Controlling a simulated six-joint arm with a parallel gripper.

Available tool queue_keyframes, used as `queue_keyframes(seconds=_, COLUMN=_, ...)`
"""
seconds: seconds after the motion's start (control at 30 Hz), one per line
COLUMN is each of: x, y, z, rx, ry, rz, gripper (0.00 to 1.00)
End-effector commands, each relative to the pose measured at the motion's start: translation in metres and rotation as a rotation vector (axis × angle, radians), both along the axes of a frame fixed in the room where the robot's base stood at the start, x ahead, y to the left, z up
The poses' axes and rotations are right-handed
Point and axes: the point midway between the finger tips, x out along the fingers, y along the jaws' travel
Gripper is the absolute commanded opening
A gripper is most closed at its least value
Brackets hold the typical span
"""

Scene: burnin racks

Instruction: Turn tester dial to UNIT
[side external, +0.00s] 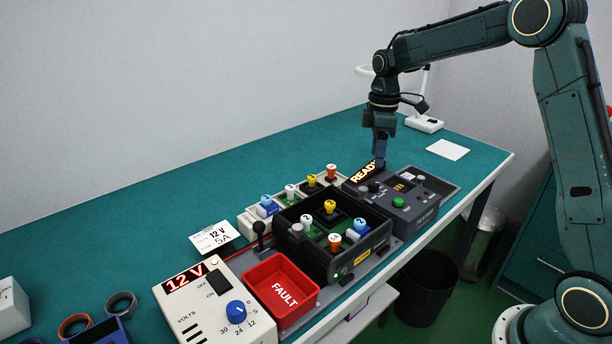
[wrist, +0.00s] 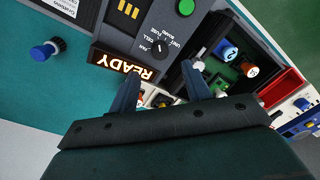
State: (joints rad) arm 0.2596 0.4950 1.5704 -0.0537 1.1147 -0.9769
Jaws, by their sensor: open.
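The tester (side external: 397,208) is a dark grey box with a lit READY sign (side external: 366,171), a green button (side external: 398,202) and a dial. In the wrist view the dial (wrist: 160,46) is a small round black knob, with labels around it that include FAN, CELL and UNIT. I cannot tell which label its mark points at. My gripper (side external: 379,162) is above the tester, near the READY sign. In the wrist view my gripper (wrist: 159,71) is open and empty. Its two fingers stand apart, short of the dial in the picture, and touch nothing that I can see.
A black tray (side external: 342,273) with several coloured-cap pieces stands beside the tester. Nearer are a red FAULT bin (side external: 279,292) and a white 12 V supply (side external: 197,312) with a blue knob (side external: 236,311).

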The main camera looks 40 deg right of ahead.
Motion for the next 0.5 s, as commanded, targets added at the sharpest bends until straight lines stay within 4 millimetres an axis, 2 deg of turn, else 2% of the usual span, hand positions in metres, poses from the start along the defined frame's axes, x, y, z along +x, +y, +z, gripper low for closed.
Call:
queue_keyframes(seconds=0.2, x=-0.002, y=0.001, z=-0.035, rx=0.001, ry=0.004, rz=0.0, gripper=0.48)
queue_keyframes(seconds=0.5, x=-0.002, y=0.002, z=-0.069, rx=0.0, ry=0.001, rz=0.0, gripper=0.48)
